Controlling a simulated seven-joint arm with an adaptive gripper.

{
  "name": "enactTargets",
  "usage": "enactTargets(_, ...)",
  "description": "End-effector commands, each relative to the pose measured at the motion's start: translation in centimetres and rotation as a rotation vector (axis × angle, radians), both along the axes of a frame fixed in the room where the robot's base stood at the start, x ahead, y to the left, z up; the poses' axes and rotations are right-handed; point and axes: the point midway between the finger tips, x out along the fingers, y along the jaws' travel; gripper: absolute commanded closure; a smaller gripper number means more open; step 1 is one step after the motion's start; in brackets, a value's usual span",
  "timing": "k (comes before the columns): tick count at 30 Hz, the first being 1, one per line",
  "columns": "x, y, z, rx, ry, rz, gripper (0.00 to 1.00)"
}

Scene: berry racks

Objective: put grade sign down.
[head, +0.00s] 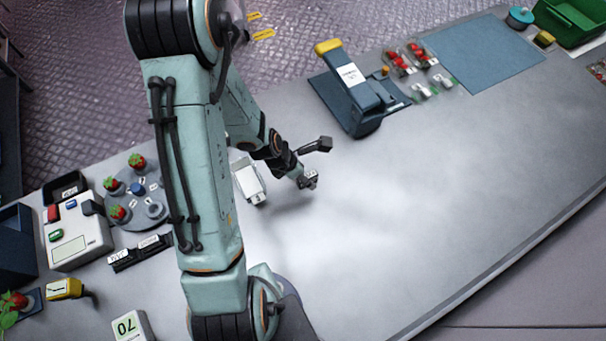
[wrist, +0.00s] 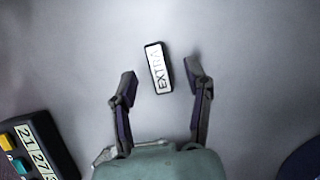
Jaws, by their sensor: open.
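The grade sign (wrist: 158,68), a small dark-edged plate with a white face reading EXTRA, lies in the wrist view on the grey surface, slightly tilted in the picture. My gripper (wrist: 162,77) is open, with one finger on each side of the sign. A gap shows between the sign and each finger. In the head view my gripper (head: 308,181) is low over the middle of the table, small and dark, and I cannot make out the sign clearly there.
A dark rack with white labels (head: 140,253) stands left of my arm, near a turntable with strawberries (head: 128,208). A blue press with a yellow handle (head: 350,85) stands behind. A buttoned panel (wrist: 38,148) is lower left in the wrist view. Table right of my gripper is clear.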

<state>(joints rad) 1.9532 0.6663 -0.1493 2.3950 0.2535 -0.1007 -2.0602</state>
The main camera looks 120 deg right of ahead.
Motion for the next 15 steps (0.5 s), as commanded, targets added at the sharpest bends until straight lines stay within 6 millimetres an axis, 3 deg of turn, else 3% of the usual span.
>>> enactTargets(6, -0.8, 0.0, -2.0, 0.0, 0.0, 0.0, 0.5)
enactTargets(14, -0.9, 0.0, -2.1, -0.001, 0.001, 0.001, 0.5)
enactTargets(15, -0.9, 0.0, -2.1, -0.001, 0.001, 0.001, 0.59)
